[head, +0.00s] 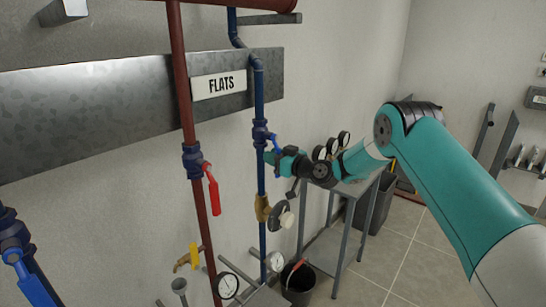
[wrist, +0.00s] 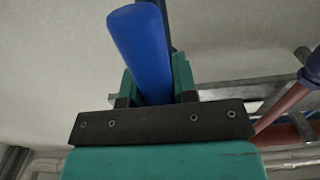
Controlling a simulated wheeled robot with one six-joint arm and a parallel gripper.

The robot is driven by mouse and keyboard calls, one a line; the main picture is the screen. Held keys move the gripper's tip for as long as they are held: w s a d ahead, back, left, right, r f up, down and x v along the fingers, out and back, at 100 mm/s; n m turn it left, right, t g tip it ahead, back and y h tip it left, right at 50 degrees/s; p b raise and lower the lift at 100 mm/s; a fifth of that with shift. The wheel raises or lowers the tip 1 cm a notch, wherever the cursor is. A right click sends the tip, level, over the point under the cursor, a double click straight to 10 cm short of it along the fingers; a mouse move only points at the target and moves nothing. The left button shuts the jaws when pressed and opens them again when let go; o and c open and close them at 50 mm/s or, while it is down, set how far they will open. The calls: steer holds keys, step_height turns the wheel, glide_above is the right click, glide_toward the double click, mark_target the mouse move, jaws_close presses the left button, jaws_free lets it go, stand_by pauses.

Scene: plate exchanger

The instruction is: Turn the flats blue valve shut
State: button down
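The blue valve (head: 261,131) sits on the thin blue pipe right of the FLATS sign (head: 219,84). Its blue lever (head: 277,143) slants down and right from the valve body, away from the pipe's line. My gripper (head: 270,157) is at this lever. In the wrist view the lever (wrist: 142,45) passes between the two green fingers of my gripper (wrist: 156,82), its thick end toward the camera. The lever fills most of the gap, but I cannot tell whether both fingers press on it. The valve body is not clear in the wrist view.
A red-handled valve (head: 211,188) is on the dark red pipe (head: 181,90) to the left. A brass fitting with a grey round knob (head: 281,215) is below on the blue pipe. Gauges (head: 228,286), a bucket (head: 298,282) and a metal table (head: 330,250) stand lower.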

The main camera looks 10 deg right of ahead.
steer(key=shift+f+b, duration=0.15)
steer(key=shift+b, duration=0.4)
steer(key=w+d+r+n+b, duration=0.1)
steer(key=d+r+n+b, duration=0.1)
steer(key=n+b, duration=0.7)
steer(key=w+d+r+n+b, duration=0.2)
steer(key=n+b, duration=0.7)
steer(key=b, duration=1)
steer(key=shift+w+d+r, duration=0.25)
steer(key=shift+d+r, duration=0.15)
steer(key=shift+r, duration=0.8)
steer(key=c, duration=0.9)
jaws_free()
steer(key=shift+d, duration=0.1)
